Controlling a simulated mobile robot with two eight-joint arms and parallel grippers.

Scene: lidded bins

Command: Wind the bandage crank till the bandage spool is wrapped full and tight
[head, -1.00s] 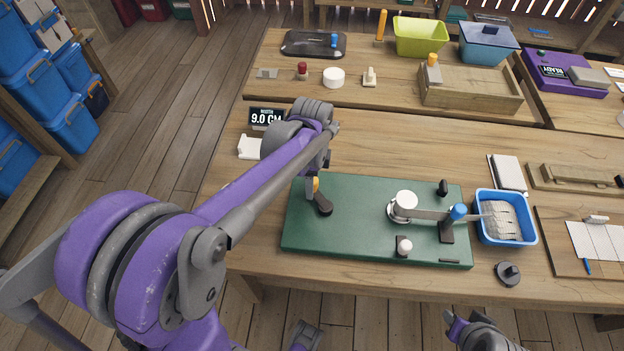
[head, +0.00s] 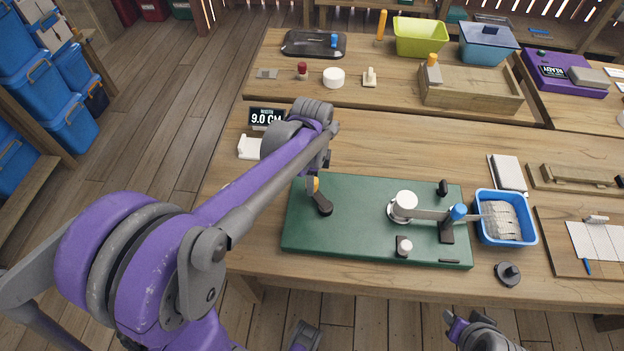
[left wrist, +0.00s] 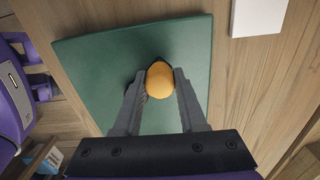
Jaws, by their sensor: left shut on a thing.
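My left gripper (left wrist: 160,88) is shut on the orange knob (left wrist: 160,79) of the bandage crank, one finger on each side. In the head view the dark crank arm (head: 323,204) shows just below the gripper, at the left part of the green board (head: 350,238). The bandage spool (head: 404,201), with a white top, stands right of the board's middle. A pale bandage strip (head: 430,215) runs from it past a blue-topped post (head: 458,212) to the blue tray (head: 484,232). How full the spool is cannot be told.
A white knob (head: 404,246) and a black knob (head: 444,187) stand on the board. A small sign (head: 266,118) reads about 9.0 CM behind my left arm. A dark disc (head: 508,273) and a white pad (head: 508,173) lie near the tray. Bare table lies behind the board.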

